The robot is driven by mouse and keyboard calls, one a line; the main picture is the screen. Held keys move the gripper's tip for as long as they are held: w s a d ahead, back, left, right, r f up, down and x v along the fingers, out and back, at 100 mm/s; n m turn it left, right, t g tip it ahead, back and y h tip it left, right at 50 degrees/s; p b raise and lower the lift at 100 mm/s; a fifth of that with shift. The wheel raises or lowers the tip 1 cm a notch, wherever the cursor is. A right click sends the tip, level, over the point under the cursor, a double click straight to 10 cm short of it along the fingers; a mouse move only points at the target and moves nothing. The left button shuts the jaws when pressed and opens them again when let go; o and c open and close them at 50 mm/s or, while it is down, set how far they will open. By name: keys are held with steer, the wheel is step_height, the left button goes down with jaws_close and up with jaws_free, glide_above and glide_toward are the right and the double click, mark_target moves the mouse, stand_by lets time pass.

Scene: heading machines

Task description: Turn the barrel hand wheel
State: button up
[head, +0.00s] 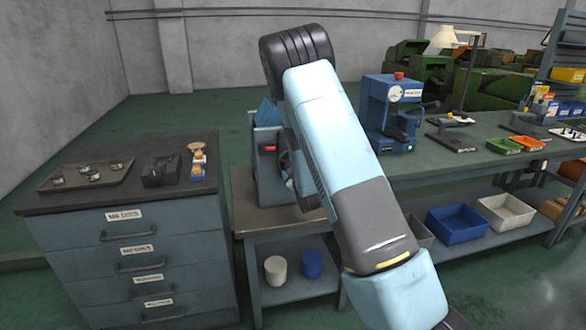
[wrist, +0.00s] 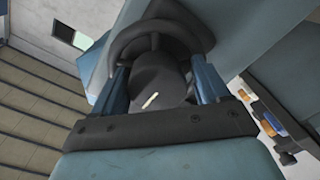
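A blue-grey machine (head: 267,165) with a red part on its front stands on a small bench, mostly hidden behind my own arm. A bit of dark curved rim, which may be the hand wheel (head: 284,162), shows at its right side. In the wrist view the dark hand wheel (wrist: 160,28) shows as a thick curved rim, with a dark rounded hub bearing a pale mark below it. My gripper (wrist: 163,72) has its two blue fingers spread on either side of the hub, with the tips close to the rim. Whether they touch it is unclear. The head view hides the fingers.
A grey drawer cabinet (head: 140,262) stands left of the bench, with a tray (head: 88,177) and small parts on top. A second blue machine (head: 390,112) stands on the long workbench (head: 437,165) at right. Two small tubs (head: 275,268) sit on the bench's lower shelf.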

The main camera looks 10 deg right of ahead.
steer(key=shift+o, duration=1.1)
steer(key=shift+r, duration=0.1)
steer(key=s, duration=1.3)
steer(key=shift+s, duration=0.3)
steer(key=shift+d+r, duration=0.1)
steer(key=shift+d, duration=0.05)
